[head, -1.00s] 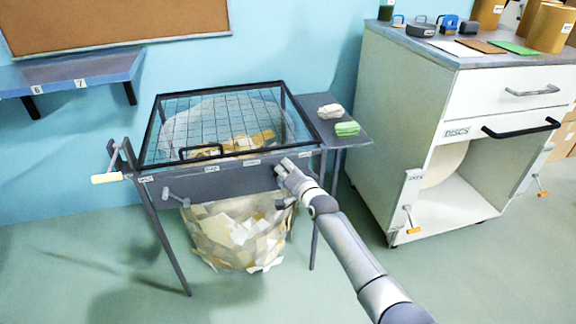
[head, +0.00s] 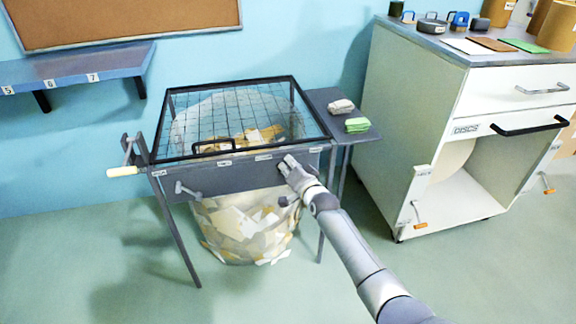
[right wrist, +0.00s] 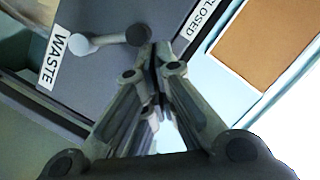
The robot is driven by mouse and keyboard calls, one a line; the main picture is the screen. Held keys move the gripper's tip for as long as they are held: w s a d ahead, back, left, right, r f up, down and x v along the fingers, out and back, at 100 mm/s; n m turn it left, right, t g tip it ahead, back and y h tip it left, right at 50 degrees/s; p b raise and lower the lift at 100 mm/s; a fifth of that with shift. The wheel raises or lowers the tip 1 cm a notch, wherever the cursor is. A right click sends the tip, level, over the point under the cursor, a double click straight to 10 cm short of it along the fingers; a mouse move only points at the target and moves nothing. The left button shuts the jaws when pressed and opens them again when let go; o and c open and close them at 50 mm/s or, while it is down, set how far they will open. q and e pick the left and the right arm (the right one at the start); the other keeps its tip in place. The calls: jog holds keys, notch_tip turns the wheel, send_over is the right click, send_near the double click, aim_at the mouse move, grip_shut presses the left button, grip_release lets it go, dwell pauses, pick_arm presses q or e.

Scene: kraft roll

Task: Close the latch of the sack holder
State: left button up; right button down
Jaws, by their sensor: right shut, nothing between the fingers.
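The sack holder (head: 240,175) is a dark grey frame on legs with a wire-mesh lid lying on top. A clear sack (head: 245,225) of paper scraps hangs below it. In the right wrist view, a small lever (right wrist: 105,40) with a pale round end and a dark round end lies on the grey front panel, between the labels "WASTE" and "CLOSED" (right wrist: 203,18). My right gripper (head: 287,160) is shut and empty at the panel's right part, hiding the lever in the head view. Its fingertips (right wrist: 155,55) are beside the dark end; contact is unclear.
Another lever (head: 186,188) sits on the panel's left part, and a crank with a pale handle (head: 122,171) sticks out left. A side shelf (head: 345,138) with folded cloths adjoins the right. A white cabinet (head: 425,110) stands farther right. Floor in front is clear.

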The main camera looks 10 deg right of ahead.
dwell(0.3)
jog(key=v, duration=1.2)
jog(key=shift+f, duration=0.1)
dwell(0.4)
